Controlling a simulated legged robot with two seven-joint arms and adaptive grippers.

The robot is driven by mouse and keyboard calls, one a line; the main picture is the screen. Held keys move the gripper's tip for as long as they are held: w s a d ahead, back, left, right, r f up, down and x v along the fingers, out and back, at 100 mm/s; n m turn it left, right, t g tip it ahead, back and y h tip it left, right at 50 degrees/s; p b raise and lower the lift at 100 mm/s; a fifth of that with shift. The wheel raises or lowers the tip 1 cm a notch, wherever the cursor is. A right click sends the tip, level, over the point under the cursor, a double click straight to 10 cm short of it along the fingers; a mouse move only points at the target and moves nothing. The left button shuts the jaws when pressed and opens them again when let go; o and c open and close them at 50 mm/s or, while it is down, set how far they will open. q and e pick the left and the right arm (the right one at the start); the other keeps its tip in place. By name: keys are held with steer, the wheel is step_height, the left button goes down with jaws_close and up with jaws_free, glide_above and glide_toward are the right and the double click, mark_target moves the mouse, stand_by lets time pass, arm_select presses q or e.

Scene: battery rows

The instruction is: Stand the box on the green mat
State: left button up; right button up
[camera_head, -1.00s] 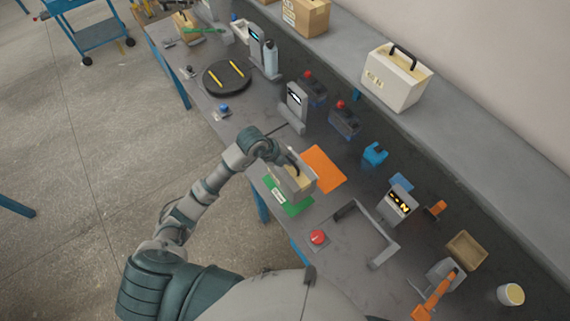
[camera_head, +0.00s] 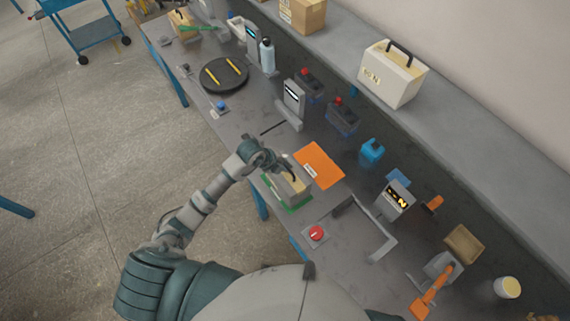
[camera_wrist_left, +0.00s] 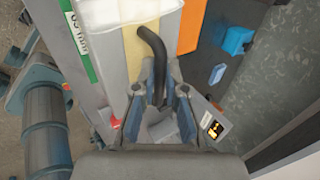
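The box (camera_head: 291,186) is a grey and beige case with a dark curved handle. It is upright over the green mat (camera_head: 291,208) and covers most of it; a green edge shows along its front. I cannot tell for sure whether its base touches the mat. In the left wrist view, the box (camera_wrist_left: 112,58) fills the upper middle, with the lettered green strip (camera_wrist_left: 80,45) left of it. My left gripper (camera_head: 277,166) is at the handle, and its fingers (camera_wrist_left: 161,85) lie on both sides of it, seemingly shut on it. My right gripper is not in view.
An orange mat (camera_head: 321,163) lies just behind the box. A red button (camera_head: 316,233) and a grey bracket (camera_head: 381,246) are to the right. A blue object (camera_head: 372,151) and a small display unit (camera_head: 395,200) stand further back. A white case (camera_head: 386,84) stands on the shelf.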

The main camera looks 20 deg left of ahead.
arm_select(q)
steer(key=o, duration=0.4)
steer(key=shift+a, duration=0.15)
steer(key=shift+a+r, duration=0.1)
steer(key=shift+a, duration=0.25)
steer(key=shift+s+a+r, duration=0.15)
steer(key=shift+a+r, duration=0.05)
steer(key=shift+r, duration=0.1)
steer(key=v, duration=1.1)
steer(key=shift+b, duration=0.35)
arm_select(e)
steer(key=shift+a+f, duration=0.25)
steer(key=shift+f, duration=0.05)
arm_select(q)
steer(key=shift+s, duration=0.1)
steer(key=shift+d, duration=0.15)
